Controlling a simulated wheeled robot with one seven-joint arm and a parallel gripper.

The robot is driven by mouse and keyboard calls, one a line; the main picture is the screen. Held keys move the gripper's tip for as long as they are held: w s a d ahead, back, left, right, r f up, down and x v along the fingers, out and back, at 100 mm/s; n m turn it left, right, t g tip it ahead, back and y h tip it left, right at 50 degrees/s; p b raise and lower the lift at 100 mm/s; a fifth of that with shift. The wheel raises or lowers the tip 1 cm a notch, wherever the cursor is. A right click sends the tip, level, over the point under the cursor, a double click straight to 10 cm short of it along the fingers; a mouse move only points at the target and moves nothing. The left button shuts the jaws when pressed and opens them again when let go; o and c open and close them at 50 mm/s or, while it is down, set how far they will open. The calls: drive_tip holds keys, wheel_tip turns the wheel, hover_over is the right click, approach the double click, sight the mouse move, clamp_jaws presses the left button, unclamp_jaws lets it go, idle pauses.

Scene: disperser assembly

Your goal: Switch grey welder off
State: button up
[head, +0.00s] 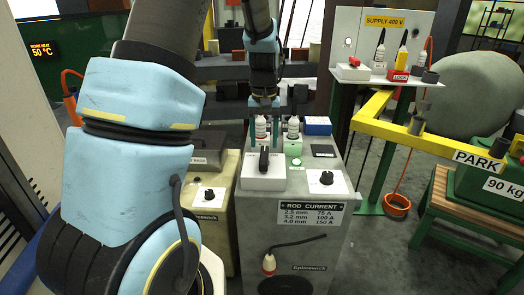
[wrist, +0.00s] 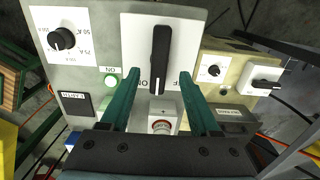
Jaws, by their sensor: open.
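The grey welder (head: 300,238) stands in the middle of the head view, with a "ROD CURRENT" label on its front. Its switch is a black lever (head: 264,160) on a white box (head: 262,181). In the wrist view the lever (wrist: 160,60) runs roughly along the picture's height, with partly covered ON and OFF lettering beside its lower end. The green lamp (wrist: 112,81) marked ON looks lit. My gripper (wrist: 158,78) is open, pointing down over the box, its teal fingers on either side of the lever's lower part with gaps. Contact with the lever is not visible.
The welder's dial (head: 326,178) is right of the switch. A beige welder (head: 209,225) with its own dial and switch stands beside it. A yellow rail (head: 385,124) is at the right.

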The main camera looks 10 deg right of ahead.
sight(264, 154)
drive_tip(key=shift+f, duration=2.2)
clamp_jaws()
